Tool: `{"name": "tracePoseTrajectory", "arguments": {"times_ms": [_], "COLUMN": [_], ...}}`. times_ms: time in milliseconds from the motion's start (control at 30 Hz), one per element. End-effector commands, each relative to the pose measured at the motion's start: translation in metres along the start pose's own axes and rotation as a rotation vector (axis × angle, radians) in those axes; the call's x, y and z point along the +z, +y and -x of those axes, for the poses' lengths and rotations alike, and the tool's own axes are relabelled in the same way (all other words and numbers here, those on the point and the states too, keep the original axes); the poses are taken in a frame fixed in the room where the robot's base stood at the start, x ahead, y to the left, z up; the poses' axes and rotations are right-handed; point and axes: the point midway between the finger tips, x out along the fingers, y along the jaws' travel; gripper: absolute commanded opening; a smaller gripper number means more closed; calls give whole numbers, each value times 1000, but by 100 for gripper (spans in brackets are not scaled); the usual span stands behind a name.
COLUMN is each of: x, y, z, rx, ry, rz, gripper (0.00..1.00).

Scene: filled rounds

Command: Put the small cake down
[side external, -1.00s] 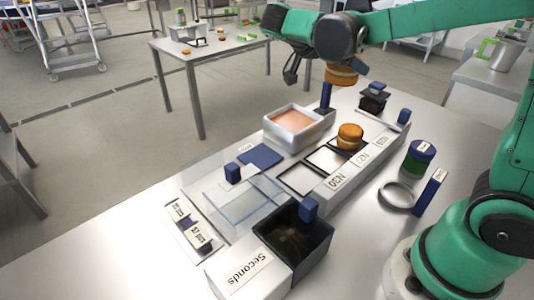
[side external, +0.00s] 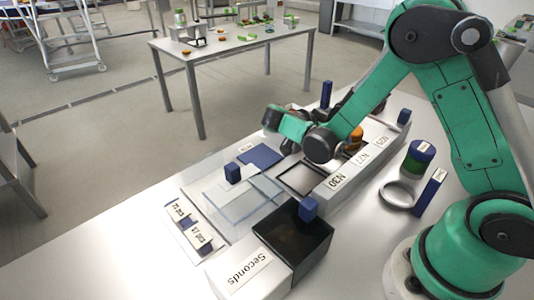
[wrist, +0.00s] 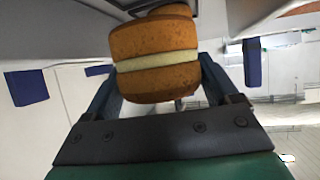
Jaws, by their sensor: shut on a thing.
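The small cake (wrist: 155,72) is two brown sponge rounds with a pale cream layer between them. In the wrist view my gripper (wrist: 158,85) is shut on it, with one finger on each side. In the side view my arm hides the held cake and most of the gripper. A second cake (side external: 355,137) sits by the plates marked N27 and N25, partly behind my arm. Part of a brown round (wrist: 172,9) shows beyond the held cake in the wrist view. I cannot tell how far the held cake is above a surface.
A square dark frame (side external: 301,178) lies by the N30 label. Clear sheets (side external: 243,197), a blue pad (side external: 260,156) and a dark open box (side external: 296,240) marked Seconds are nearby. A grey ring (side external: 397,195) and a green-blue can (side external: 418,157) stand at right. The front left table is bare.

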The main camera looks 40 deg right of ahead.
Motion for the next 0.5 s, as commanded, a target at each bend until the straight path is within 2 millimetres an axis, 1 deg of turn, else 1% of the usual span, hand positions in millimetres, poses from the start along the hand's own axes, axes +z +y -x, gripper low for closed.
{"name": "tracePoseTrajectory", "arguments": {"times_ms": [67,300,400,500], "x": [4,29,35,36], "y": [0,0,0,0], "z": [-2,-16,-19,-20], "rx": [0,0,0,0], "ry": [0,0,0,0], "rz": [0,0,0,0], "gripper": [58,58,58,58]}}
